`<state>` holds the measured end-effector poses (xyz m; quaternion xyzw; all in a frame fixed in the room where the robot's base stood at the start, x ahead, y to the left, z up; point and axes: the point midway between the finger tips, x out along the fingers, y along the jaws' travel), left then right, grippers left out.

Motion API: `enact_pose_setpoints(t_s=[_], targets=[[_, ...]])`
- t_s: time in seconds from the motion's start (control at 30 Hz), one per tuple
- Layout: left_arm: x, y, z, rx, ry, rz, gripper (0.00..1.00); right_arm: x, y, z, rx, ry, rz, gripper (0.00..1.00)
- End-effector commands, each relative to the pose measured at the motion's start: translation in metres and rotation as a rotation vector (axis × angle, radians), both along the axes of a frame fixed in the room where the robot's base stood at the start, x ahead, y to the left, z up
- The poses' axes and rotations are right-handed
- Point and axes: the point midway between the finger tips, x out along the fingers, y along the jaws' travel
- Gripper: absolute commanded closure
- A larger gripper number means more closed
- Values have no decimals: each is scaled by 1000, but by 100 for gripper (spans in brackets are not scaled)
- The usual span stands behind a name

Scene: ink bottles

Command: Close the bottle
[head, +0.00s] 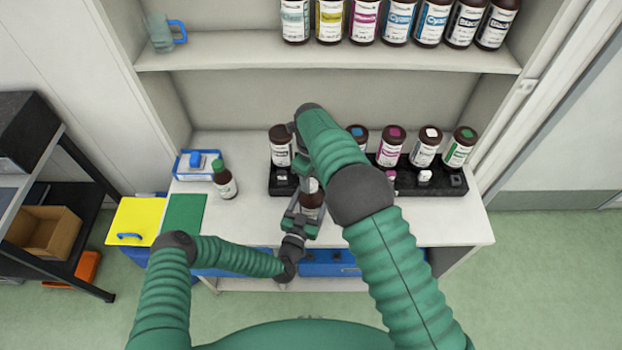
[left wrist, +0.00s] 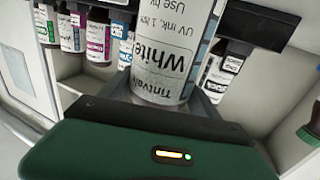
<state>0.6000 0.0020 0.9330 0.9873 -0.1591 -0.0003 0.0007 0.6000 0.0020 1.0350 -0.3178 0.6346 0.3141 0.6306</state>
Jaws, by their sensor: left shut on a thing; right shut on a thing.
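The ink bottle (head: 311,201) is brown, with a pale label that reads "White" in the left wrist view (left wrist: 165,50). It stands over the front part of the counter, and whether it touches the counter cannot be told. My left gripper (head: 301,222) is shut around the bottle from the front left. My right gripper (head: 309,184) is at the bottle's top, pointing down and partly hidden by my right forearm. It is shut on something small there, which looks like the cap. The bottle's mouth and how the cap sits are hidden.
A dark rack (head: 403,183) with several bottles and loose caps stands behind and to the right. A green-capped bottle (head: 224,182) and a blue-white box (head: 195,163) stand at left. More bottles line the upper shelf (head: 230,50). The counter's right front (head: 455,225) is clear.

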Motion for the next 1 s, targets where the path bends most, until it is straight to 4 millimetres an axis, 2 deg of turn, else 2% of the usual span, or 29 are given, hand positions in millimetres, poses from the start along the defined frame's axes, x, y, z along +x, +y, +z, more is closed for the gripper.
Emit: enact_pose_setpoints(t_s=[0.07, 0.1, 0.27, 0.6, 0.9, 1.0], targets=[[-1, -2, 0, 1, 0, -5, 100, 0, 3, 1, 5, 0, 3, 100], [-1, -2, 0, 1, 0, -5, 100, 0, 3, 1, 5, 0, 4, 63], [-1, -2, 0, 1, 0, -4, 100, 0, 2, 0, 4, 0, 5, 42], [0, -1, 0, 0, -1, -2, 100, 0, 1, 3, 3, -1, 5, 42], [0, -1, 0, 1, -1, -2, 100, 0, 2, 42, 3, -2, 5, 42], [0, -1, 0, 1, -1, -2, 100, 0, 1, 45, 2, 1, 5, 42]])
